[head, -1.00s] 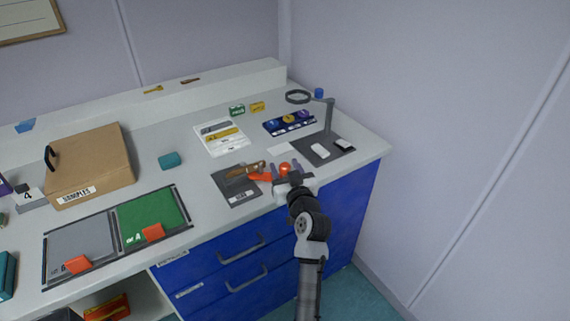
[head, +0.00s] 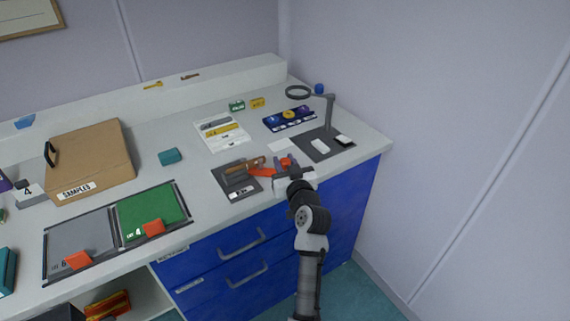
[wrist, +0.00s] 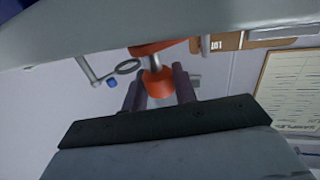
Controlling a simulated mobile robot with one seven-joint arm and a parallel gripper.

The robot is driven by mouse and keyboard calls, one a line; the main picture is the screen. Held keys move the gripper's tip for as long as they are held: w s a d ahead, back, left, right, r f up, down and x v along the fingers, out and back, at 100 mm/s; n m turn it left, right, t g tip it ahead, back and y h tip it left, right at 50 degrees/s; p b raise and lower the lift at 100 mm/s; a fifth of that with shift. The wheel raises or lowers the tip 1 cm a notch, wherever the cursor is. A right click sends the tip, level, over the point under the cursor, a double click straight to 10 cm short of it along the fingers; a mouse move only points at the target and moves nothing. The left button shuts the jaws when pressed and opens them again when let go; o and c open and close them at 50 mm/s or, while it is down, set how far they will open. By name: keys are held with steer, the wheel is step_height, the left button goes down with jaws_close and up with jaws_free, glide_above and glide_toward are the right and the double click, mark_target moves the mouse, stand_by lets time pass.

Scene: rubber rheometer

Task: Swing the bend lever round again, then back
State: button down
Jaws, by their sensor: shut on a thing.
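The bend lever (head: 262,171) is an orange-red arm with a round knob at its end, on a small fixture with a dark grey base plate (head: 238,189) near the front edge of the bench. A brown strip (head: 240,165) lies across the fixture's clamp. My gripper (head: 284,163) is at the lever's free end, right of the fixture, with its fingers on either side of the orange knob. In the wrist view the knob (wrist: 158,83) sits between the two dark fingers, and its metal stem shows above. My gripper is shut on the knob.
A magnifier stand (head: 329,116) on a dark mat stands close behind and right of my gripper. A blue tray (head: 290,118) and a printed card (head: 221,134) lie farther back. Left are a green panel (head: 165,201) and a cardboard box (head: 92,160).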

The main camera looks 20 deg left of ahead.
steer(key=shift+w+f+n+g+y+b, duration=0.3)
steer(key=shift+w+f+y+b, duration=0.15)
steer(key=shift+b, duration=0.8)
steer(key=w+n+g+y+b, duration=0.1)
steer(key=b, duration=0.1)
steer(key=w+g+y+b, duration=0.1)
steer(key=b, duration=0.2)
steer(key=shift+a+r+n, duration=0.1)
steer(key=shift+a+n, duration=0.3)
steer(key=g+b, duration=0.1)
steer(key=w+n+y+b, duration=0.1)
steer(key=b, duration=0.1)
steer(key=shift+w+a+g, duration=0.1)
steer(key=shift+a+g, duration=0.2)
steer(key=shift+g, duration=0.1)
steer(key=shift+w+a+r+n+g+y+b, duration=0.15)
steer(key=shift+r+n+g+y+b, duration=0.15)
steer(key=shift+n+g+y, duration=0.15)
steer(key=c, duration=1.1)
jaws_free()
steer(key=shift+c, duration=0.2)
steer(key=b+v, duration=0.2)
steer(key=v, duration=1.2)
steer(key=shift+b, duration=0.3)
